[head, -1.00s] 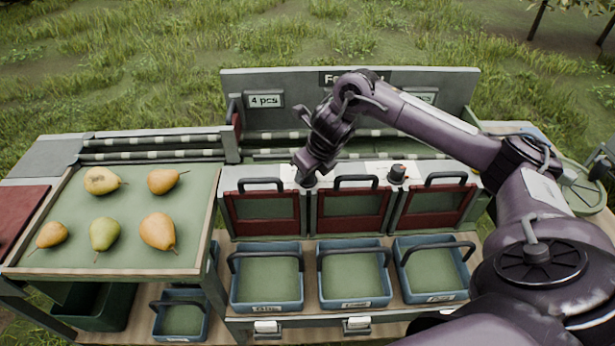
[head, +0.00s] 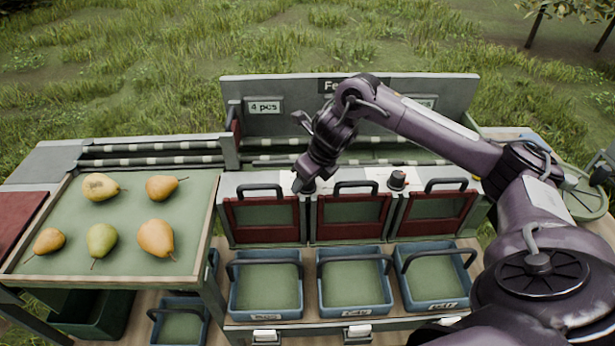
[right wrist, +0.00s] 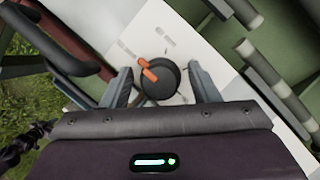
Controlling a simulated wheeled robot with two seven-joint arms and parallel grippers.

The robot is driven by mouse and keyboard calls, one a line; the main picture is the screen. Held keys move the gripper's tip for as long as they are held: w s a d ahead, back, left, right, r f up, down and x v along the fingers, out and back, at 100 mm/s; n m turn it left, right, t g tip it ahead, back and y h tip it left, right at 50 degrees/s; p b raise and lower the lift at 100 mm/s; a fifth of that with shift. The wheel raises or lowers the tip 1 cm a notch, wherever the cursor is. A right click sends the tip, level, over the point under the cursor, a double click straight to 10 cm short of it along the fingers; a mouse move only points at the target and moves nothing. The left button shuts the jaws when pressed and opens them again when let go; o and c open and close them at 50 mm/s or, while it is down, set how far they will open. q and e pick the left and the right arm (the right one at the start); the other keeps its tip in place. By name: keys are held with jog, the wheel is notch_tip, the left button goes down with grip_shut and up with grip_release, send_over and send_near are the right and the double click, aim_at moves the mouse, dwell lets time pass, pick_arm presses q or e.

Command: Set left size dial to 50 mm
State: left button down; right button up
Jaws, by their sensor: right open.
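The left size dial (right wrist: 160,78) is a round black knob with an orange pointer on a white marked plate (right wrist: 185,40). In the right wrist view the pointer is aimed to the upper left; the marks are too blurred to read. My right gripper (right wrist: 160,90) is open, with one finger on each side of the dial, and I see gaps between fingers and knob. In the head view my right gripper (head: 303,186) is over the left part of the ledge and hides this dial. My left gripper is not in view.
A second dial (head: 397,180) stands to the right on the ledge. Red-framed gates with black handles (head: 354,184) stand close to the gripper. Blue crates (head: 265,312) sit in front. Several pears (head: 103,240) lie on the green tray (head: 70,265) at left.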

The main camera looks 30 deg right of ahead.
aim_at(317, 195)
jog(key=p+v, duration=0.1)
jog(key=v, duration=0.6)
jog(key=shift+r, duration=0.35)
jog(key=shift+s+f, duration=0.1)
jog(key=shift+s, duration=0.1)
